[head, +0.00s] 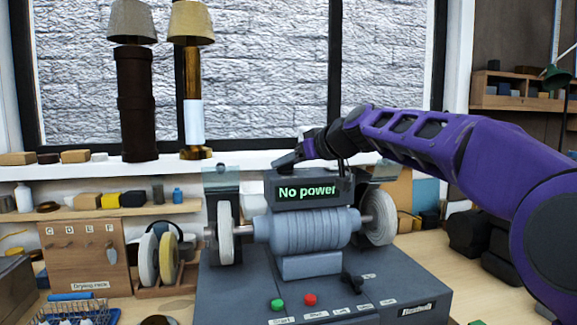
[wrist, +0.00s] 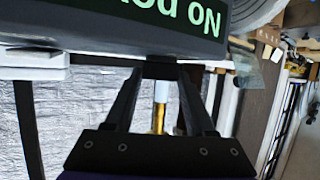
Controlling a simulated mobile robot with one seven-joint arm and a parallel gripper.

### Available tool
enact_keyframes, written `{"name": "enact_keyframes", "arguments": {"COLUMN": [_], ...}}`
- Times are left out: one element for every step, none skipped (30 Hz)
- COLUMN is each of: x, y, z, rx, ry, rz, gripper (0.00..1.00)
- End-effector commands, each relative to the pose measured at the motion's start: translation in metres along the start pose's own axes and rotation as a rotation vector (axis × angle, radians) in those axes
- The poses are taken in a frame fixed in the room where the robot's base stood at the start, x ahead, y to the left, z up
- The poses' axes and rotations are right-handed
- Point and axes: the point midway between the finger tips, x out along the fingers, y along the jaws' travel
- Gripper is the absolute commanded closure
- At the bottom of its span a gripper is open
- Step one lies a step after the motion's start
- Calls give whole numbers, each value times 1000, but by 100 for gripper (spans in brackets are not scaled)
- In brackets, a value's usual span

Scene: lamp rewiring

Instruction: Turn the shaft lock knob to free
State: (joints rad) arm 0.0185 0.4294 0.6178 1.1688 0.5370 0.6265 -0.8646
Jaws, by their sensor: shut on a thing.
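My gripper (head: 287,160) reaches over the grey polishing machine (head: 305,240), at the top left of its display box (head: 315,205). The display reads "No power" in green. In the wrist view the display box (wrist: 90,25) shows upside down, very near the fingertips. The two fingers are shut on a small dark piece (wrist: 160,68) at the box's edge. I cannot tell for sure that this piece is the shaft lock knob, and no lock marking is readable. A black knob (head: 352,286) sits on the machine's base front, apart from my gripper.
A white wheel (head: 226,232) is on the left shaft end and another (head: 379,217) on the right. Green (head: 277,305) and red (head: 310,299) buttons are on the base. Two lamps (head: 135,100) (head: 193,90) stand on the sill. A wooden drying rack (head: 84,258) stands left.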

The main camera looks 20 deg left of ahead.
Motion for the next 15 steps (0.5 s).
{"name": "enact_keyframes", "arguments": {"x": [0, 0, 0, 0, -1, -1, -1, -1, -1, -1, -1, -1, 0, 0, 0], "y": [4, 4, 5, 5, 5, 5, 5, 6, 6, 6, 6, 6, 6, 6, 6], "z": [0, -1, -2, -2, -3, -3, -4, -4, -5, -5, -5, -5, -5, -5, -5], "rx": [-10, -21, -35, -44, -55, -67, -76, -85, -96, -104, -111, -121, -127, -133, -141], "ry": [3, 4, 3, 3, 3, 2, 3, 2, 2, 1, 2, 1, 1, 1, 1], "rz": [-37, -64, -97, -122, -144, -175, -196, -217, -244, -263, -280, -302, -317, -332, -349], "gripper": [100, 100, 100, 100, 100, 100, 100, 100, 100, 100, 100, 100, 100, 100, 100]}}
